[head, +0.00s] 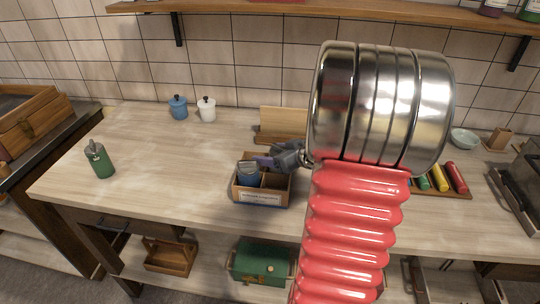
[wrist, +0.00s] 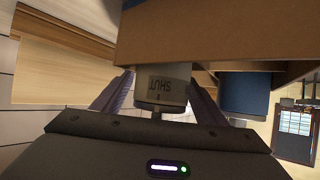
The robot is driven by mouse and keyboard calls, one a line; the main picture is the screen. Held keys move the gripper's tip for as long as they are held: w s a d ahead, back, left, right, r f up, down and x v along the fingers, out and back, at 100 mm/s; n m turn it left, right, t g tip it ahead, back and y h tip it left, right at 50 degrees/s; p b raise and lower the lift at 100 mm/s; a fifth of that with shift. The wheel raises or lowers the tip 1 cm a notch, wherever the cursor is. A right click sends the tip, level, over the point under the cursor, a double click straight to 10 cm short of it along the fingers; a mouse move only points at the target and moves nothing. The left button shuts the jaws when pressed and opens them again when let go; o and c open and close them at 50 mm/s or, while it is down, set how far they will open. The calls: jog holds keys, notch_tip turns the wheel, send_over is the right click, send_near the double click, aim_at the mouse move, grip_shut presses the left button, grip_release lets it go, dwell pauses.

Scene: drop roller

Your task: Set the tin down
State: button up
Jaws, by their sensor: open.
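My gripper (head: 268,161) is at the back edge of the open wooden box (head: 288,189) on the bench. In the wrist view its two fingers (wrist: 155,98) stand apart, one on each side of a pale grey tin (wrist: 168,88). The tin has a label reading SHUT, upside down in this view. Its far end is hidden by the wooden box wall (wrist: 215,32), and I cannot tell whether it rests on anything. A blue tin (head: 247,176) stands in the box's left compartment; a blue body also shows in the wrist view (wrist: 246,93).
My red arm hides the bench's middle right. A wooden stand (head: 283,122) is behind the box. A green canister (head: 98,160) stands far left, and blue (head: 178,108) and white (head: 206,110) jars stand at the back. The bench's left half is mostly clear.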

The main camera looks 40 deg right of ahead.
jog(key=shift+r, duration=0.65)
jog(key=v, duration=1.1)
jog(key=shift+s, duration=0.45)
jog(key=shift+r, duration=0.1)
jog(key=shift+w, duration=0.1)
